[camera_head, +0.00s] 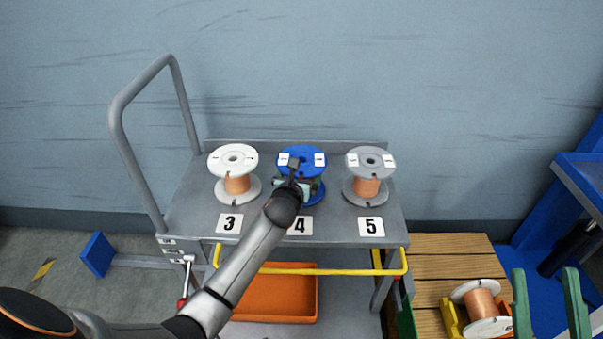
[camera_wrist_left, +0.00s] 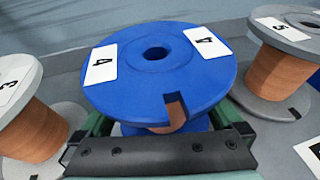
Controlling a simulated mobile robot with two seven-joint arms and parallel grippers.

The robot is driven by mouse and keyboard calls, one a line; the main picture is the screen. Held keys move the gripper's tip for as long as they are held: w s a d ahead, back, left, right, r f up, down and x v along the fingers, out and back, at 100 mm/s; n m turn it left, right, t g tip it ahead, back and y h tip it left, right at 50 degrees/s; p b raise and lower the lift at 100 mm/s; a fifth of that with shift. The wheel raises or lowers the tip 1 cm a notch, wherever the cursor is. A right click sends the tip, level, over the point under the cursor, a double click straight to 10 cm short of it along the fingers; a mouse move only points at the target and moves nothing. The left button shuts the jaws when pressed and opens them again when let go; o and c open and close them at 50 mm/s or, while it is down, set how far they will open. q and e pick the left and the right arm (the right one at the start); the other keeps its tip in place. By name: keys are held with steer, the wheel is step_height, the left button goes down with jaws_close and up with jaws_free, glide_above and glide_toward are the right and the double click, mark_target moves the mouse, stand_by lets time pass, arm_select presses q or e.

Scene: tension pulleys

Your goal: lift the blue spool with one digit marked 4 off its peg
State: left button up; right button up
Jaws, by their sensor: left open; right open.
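The blue spool (camera_head: 302,158) stands upright between two other spools on the grey cart, behind the label 4 (camera_head: 299,225). In the left wrist view, its blue top flange (camera_wrist_left: 160,70) carries two white labels marked 4 and has a centre hole; the peg is hidden. My left gripper (camera_head: 297,185) is at the front of this spool. In the left wrist view its green fingers reach along both sides below the top flange, open; their tips are hidden. My right gripper (camera_head: 546,275) is open and empty at the lower right, away from the cart.
A white spool (camera_head: 233,160) stands left on the cart and a grey spool (camera_head: 370,162) right, both with copper wire. A yellow rail (camera_head: 330,272) crosses the cart front. Another copper-wound spool (camera_head: 481,300) lies on the wooden slats (camera_head: 450,265). Blue steelwork (camera_head: 585,175) stands far right.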

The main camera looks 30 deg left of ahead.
arm_select(q)
steer(key=shift+c, duration=0.2)
jaws_close()
stand_by(0.6)
steer(key=shift+w+r, duration=0.1)
steer(key=shift+r, duration=0.15)
